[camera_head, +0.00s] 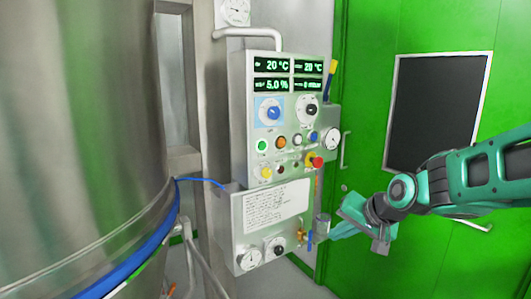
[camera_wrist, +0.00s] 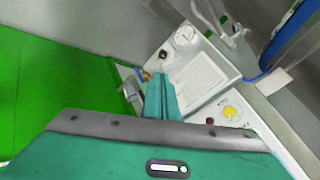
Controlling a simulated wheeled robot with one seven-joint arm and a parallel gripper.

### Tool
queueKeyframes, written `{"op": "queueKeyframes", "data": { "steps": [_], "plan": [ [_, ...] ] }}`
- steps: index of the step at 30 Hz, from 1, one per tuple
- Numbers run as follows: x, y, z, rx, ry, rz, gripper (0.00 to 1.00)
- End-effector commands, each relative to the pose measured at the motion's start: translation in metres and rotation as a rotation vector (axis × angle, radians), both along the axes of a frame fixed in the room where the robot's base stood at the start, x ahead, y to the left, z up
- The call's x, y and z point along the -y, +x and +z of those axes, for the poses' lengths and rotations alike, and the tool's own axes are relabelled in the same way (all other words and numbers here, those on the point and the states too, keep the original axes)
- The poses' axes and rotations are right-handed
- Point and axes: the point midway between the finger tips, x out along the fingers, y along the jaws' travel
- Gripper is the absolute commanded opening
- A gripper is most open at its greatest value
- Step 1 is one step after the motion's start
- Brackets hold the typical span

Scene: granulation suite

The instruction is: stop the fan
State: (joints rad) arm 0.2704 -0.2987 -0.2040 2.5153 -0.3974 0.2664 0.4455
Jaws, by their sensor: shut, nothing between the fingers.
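The control panel (camera_head: 284,128) is a light grey box on a post, with green displays reading 20 °C, 20 °C, 5.0 % and a fourth near 0. Below are a blue knob (camera_head: 270,112) and a black knob (camera_head: 309,108). The fan is not identifiable. My gripper (camera_head: 337,230) is shut and empty, right of the lower box; its fingers show in the wrist view (camera_wrist: 162,97).
The lower box (camera_head: 240,222) carries a printed sheet (camera_head: 276,207), gauges and a brass valve (camera_head: 302,236). A large steel vessel (camera_head: 80,130) fills the left. A green door (camera_head: 400,230) stands behind my arm.

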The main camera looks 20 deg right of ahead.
Motion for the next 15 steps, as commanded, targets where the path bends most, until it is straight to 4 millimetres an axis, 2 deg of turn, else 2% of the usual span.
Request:
{"op": "queueKeyframes", "data": {
  "steps": [1,3,6,9,12,15],
  "plan": [
    [-0.012,0.022,0.012,0.075,0.066,-0.015,0.00],
    [-0.029,0.052,0.035,0.190,0.180,-0.040,0.00],
    [-0.050,0.084,0.073,0.337,0.359,-0.078,0.00],
    [-0.063,0.105,0.107,0.449,0.534,-0.112,0.00],
    [-0.069,0.116,0.135,0.527,0.674,-0.140,0.00],
    [-0.070,0.122,0.153,0.576,0.769,-0.160,0.00]
  ]
}}
